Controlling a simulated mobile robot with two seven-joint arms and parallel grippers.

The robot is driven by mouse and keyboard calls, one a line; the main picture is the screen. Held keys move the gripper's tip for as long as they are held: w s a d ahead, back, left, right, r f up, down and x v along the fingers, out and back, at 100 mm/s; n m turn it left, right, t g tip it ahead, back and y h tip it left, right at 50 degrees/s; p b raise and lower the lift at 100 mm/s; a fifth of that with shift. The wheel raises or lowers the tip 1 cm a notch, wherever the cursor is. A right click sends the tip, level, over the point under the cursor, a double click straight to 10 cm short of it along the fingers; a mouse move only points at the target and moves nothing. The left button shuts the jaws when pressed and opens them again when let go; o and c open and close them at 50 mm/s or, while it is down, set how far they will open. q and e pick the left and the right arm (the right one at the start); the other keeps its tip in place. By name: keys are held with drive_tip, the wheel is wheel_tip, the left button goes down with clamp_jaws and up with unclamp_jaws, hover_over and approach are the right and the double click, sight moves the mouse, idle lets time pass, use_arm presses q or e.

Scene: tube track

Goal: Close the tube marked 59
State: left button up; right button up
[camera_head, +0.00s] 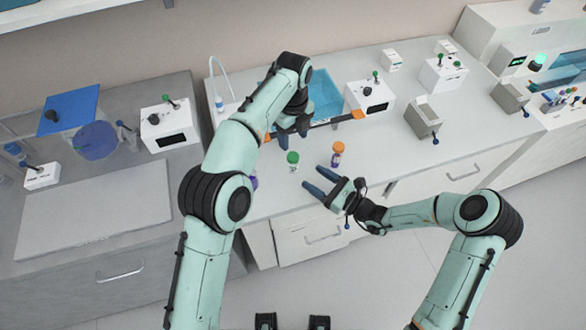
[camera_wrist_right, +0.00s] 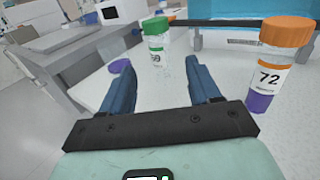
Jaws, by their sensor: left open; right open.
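A green-capped tube (camera_head: 293,161) stands upright on the counter. In the right wrist view this green-capped tube (camera_wrist_right: 156,42) has a white label whose number I cannot read surely. An orange-capped tube (camera_head: 337,155) stands to its right; in the wrist view its label reads 72 (camera_wrist_right: 272,72). A purple object (camera_head: 254,182) is partly hidden by my left arm; the wrist view shows it as a small purple disc (camera_wrist_right: 121,66). My left gripper (camera_head: 293,137) is open, pointing down behind the green-capped tube. My right gripper (camera_head: 313,177) is open and empty, with the green-capped tube ahead between its fingers, apart from them.
A blue basin (camera_head: 322,95) lies behind the tubes. White devices with levers (camera_head: 369,97) stand at the back right, and another (camera_head: 167,124) at the left. The counter's front edge runs close beneath my right gripper.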

sight(297, 167)
drive_tip(key=x, duration=0.9)
drive_tip(key=shift+w+a, duration=0.1)
clamp_jaws()
